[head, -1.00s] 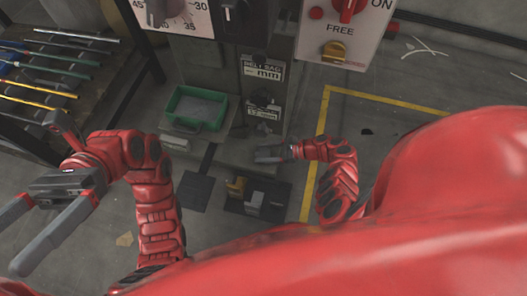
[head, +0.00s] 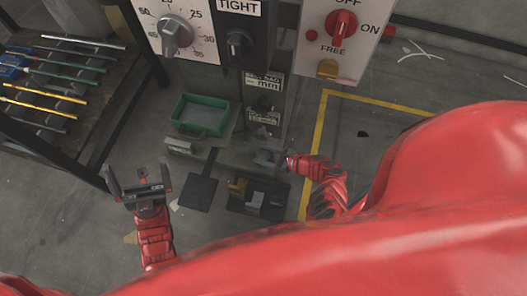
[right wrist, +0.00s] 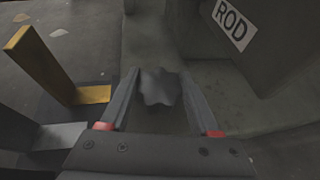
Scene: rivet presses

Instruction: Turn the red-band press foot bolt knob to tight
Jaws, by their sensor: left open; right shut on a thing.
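The grey lobed foot bolt knob (right wrist: 158,88) sits low on the press, between the fingers of my right gripper (right wrist: 160,98) in the right wrist view. My right gripper is shut on this knob. In the head view my right gripper (head: 268,158) is at the press foot and hides most of the knob. No red band shows clearly, and I cannot read any tight mark beside the knob. My left gripper (head: 140,177) is open and empty, above the floor to the left of the press.
A green bin (head: 200,115) stands left of the press column. A black pedal plate (head: 201,192) and a dark base with yellow and grey blocks (head: 256,197) lie in front. A tool rack (head: 60,90) stands at left. A panel with a red switch (head: 341,28) hangs upper right.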

